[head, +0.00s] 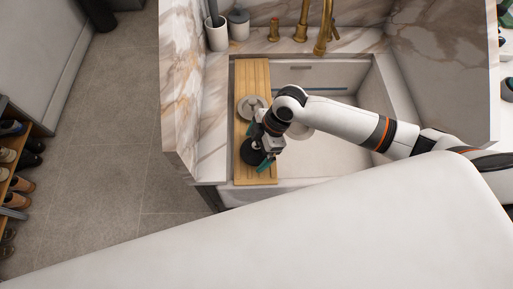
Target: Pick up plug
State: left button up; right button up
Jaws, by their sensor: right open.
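A round black disc (249,153), which looks like the plug, lies on the wooden board (243,175) across the left side of the sink. My right gripper (264,160) is over the board at the disc's right edge, pointing down with its jaws open. It hides part of the disc, and I cannot tell whether it touches it. A grey round dish-like thing (245,104) lies on the same board, further back. My left gripper is not in view.
The white sink basin (335,165) is right of the board, with a pale round thing (303,131) partly behind my arm. Brass taps (325,30) and grey cups (216,35) stand at the back. A shoe rack (22,160) stands at far left.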

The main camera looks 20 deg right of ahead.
jog(key=shift+f, duration=0.15)
jog(key=c, duration=0.9)
jog(key=shift+o, duration=0.2)
